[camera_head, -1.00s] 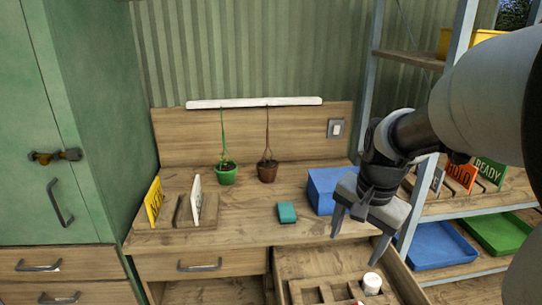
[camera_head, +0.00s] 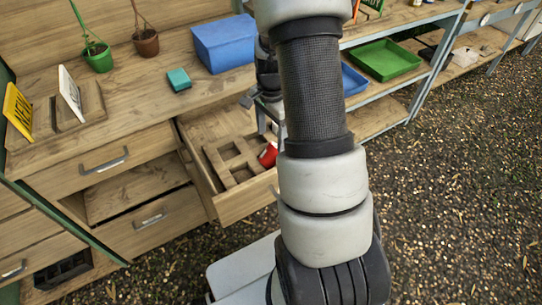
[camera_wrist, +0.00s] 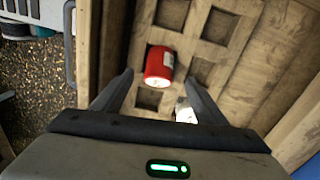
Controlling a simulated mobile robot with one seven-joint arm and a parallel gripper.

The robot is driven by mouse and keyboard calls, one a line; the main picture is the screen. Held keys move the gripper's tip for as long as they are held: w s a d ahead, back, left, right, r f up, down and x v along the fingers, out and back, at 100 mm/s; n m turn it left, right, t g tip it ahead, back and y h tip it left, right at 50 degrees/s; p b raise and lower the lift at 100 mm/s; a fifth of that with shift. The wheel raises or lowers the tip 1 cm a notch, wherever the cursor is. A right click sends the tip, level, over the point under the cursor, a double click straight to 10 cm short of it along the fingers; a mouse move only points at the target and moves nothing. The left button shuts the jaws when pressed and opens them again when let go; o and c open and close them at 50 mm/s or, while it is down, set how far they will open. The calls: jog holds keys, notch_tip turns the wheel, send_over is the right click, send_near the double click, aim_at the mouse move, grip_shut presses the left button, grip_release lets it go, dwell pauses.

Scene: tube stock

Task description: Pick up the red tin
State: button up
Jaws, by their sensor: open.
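The red tin (camera_wrist: 159,62) lies in the open drawer, over a wooden insert with square pockets, in the wrist view. A red tin also shows in the head view (camera_head: 268,156), at the drawer's right side, partly hidden by my arm. My gripper (camera_wrist: 158,76) is open above the drawer. Its fingers point toward the red tin, one to each side in the picture; no contact is visible.
A white item (camera_wrist: 186,112) shows by the right finger. The drawer's wooden wall (camera_wrist: 112,35) rises at left. A blue bin (camera_head: 223,43) and teal box (camera_head: 179,79) stand on the bench.

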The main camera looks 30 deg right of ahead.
aim_at(272, 145)
jog(key=shift+d+f+b, duration=0.15)
jog(key=shift+f+b, duration=0.4)
jog(key=shift+f, duration=3.05)
jog(key=shift+c, duration=0.5)
